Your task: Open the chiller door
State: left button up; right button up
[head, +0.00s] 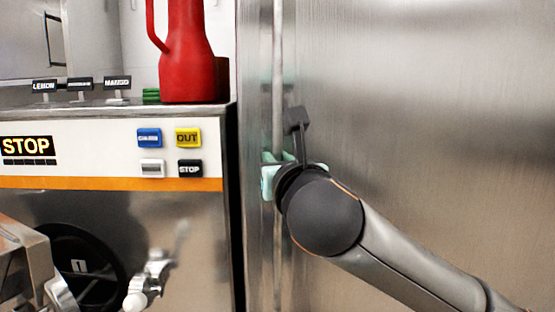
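The chiller door (430,90) is a large brushed-steel panel filling the right side of the head view, and it looks closed. A slim vertical bar handle (278,60) runs down near its left edge. My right gripper (268,172) is at the handle, at mid-height in the view, with its arm coming from the lower right. Its pale green fingers overlap the bar. The wrist hides part of them, so I cannot tell whether they are closed around it. My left gripper is not in view.
A batch freezer (110,195) with buttons and an orange stripe stands close to the left of the door, across a dark narrow gap. A red jug (190,60) stands on its top. A metal tap (150,280) juts from its front.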

grip_shut()
dwell(0.9)
